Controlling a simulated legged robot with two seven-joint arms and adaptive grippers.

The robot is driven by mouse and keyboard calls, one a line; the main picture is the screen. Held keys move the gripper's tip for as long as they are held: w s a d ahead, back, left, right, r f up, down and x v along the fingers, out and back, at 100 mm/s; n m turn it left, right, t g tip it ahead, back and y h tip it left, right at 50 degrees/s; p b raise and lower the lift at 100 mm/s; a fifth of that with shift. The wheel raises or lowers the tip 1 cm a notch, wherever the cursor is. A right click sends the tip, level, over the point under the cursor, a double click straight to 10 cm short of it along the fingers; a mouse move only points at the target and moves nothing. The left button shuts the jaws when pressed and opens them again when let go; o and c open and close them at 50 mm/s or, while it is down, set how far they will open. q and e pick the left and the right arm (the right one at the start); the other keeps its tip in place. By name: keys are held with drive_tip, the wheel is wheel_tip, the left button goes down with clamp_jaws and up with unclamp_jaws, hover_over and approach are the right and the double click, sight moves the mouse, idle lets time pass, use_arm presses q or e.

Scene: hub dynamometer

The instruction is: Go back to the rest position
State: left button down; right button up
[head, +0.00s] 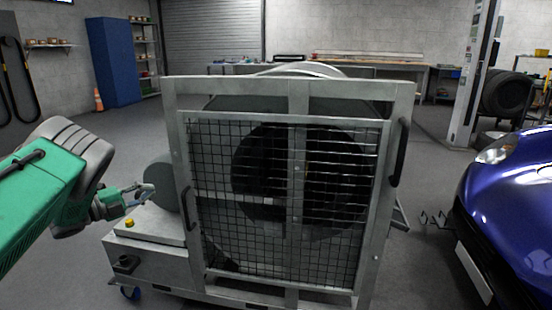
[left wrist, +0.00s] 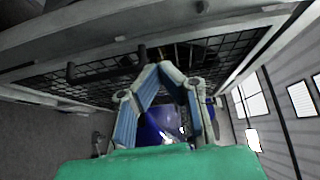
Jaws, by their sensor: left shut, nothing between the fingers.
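My left gripper (head: 144,192) is at the left of the head view, shut and empty. It is beside the left edge of the caged hub dynamometer (head: 290,92), above its low grey side box (head: 150,258). In the left wrist view my left gripper (left wrist: 167,70) shows its blue-padded fingers coming together, with the mesh cage (left wrist: 90,80) behind them. I cannot tell how far the fingertips are from the cage. The mesh door is upright within its frame and has a black handle (head: 188,208). My right gripper is not in view.
A yellow button (head: 129,223) and a black socket (head: 126,264) are on the side box. A blue car (head: 515,210) stands close on the right. A blue cabinet (head: 113,62), an orange cone (head: 98,99) and a workbench (head: 440,70) are farther back. Floor left of the machine is clear.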

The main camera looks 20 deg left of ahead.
use_arm(q)
drive_tip(key=s+d+f+n+g+y, duration=0.1)
drive_tip(key=s+d+f+n+y, duration=0.25)
drive_tip(key=f+n, duration=0.4)
drive_tip(key=s+d+f+n+g+y, duration=0.1)
drive_tip(key=s+d+f+n+y, duration=0.1)
drive_tip(key=d+f+n+y, duration=0.5)
drive_tip(key=s+d+f+n+g+h, duration=0.1)
drive_tip(key=s+d+f+n+g, duration=0.35)
drive_tip(key=s, duration=0.55)
drive_tip(key=s+d+f+n+g, duration=0.1)
drive_tip(key=s+d+f+g, duration=0.3)
drive_tip(key=s+f, duration=0.45)
drive_tip(key=s+d+n+g, duration=0.2)
drive_tip(key=s+d, duration=0.2)
drive_tip(key=s, duration=0.4)
drive_tip(key=s+d+n+g, duration=0.15)
drive_tip(key=s+d, duration=0.25)
drive_tip(key=s, duration=0.5)
wheel_tip(320, 180, up, 13)
drive_tip(key=g+p, duration=0.1)
drive_tip(key=p, duration=1.1)
drive_tip(key=shift+s+r+h+p, duration=0.2)
drive_tip(key=shift+s+h+p, duration=0.15)
drive_tip(key=shift+s+p, duration=0.05)
